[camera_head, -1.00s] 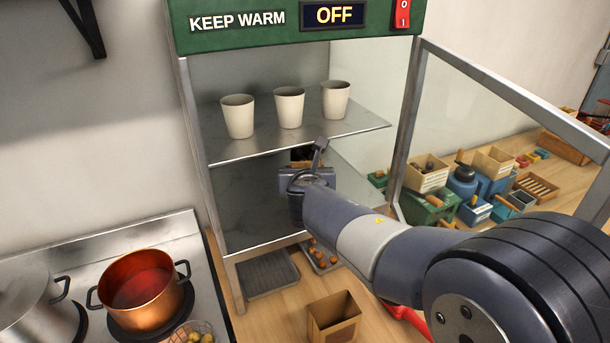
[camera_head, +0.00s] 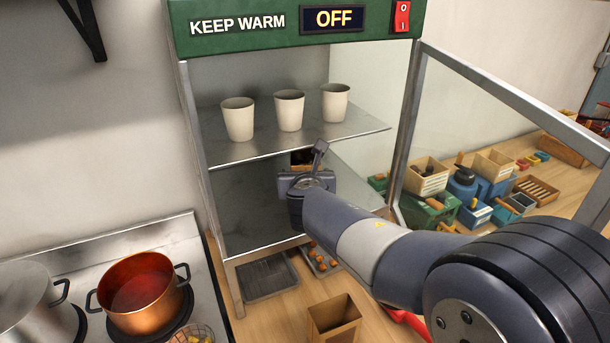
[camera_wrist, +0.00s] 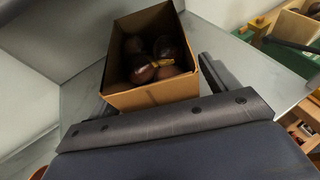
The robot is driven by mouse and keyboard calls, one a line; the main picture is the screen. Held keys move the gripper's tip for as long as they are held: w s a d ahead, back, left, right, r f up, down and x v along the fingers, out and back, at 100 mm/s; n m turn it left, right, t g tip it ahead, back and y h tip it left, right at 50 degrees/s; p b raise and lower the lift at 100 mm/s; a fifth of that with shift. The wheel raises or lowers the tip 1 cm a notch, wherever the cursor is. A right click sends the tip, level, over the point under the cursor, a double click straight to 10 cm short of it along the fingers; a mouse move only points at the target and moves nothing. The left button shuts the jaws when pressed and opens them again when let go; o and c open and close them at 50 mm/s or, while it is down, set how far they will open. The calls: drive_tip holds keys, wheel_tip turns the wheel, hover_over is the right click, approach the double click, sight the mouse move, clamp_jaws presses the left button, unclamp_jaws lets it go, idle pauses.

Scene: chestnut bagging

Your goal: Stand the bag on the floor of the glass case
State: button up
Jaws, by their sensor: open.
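The bag (camera_wrist: 150,92) is an open-topped brown paper bag with several dark chestnuts inside. In the wrist view it stands on the grey metal floor (camera_wrist: 230,45) of the glass case, seen from above. My gripper (camera_wrist: 157,90) is open, with one finger at each side of the bag's near end. I cannot tell whether either finger touches it. In the head view my gripper (camera_head: 310,185) is inside the case, below the shelf, and hides most of the bag (camera_head: 303,158). The glass case (camera_head: 233,200) has its door swung open to the right.
Three pale cups (camera_head: 289,110) stand on the shelf (camera_head: 260,148) above my gripper. An empty paper bag (camera_head: 334,320) stands on the counter in front. A copper pot (camera_head: 142,305) is on the stove at left. The open glass door (camera_head: 500,85) is close to my arm.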

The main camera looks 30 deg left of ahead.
drive_tip(key=v, duration=1.2)
drive_tip(key=shift+b, duration=0.35)
drive_tip(key=shift+r, duration=0.1)
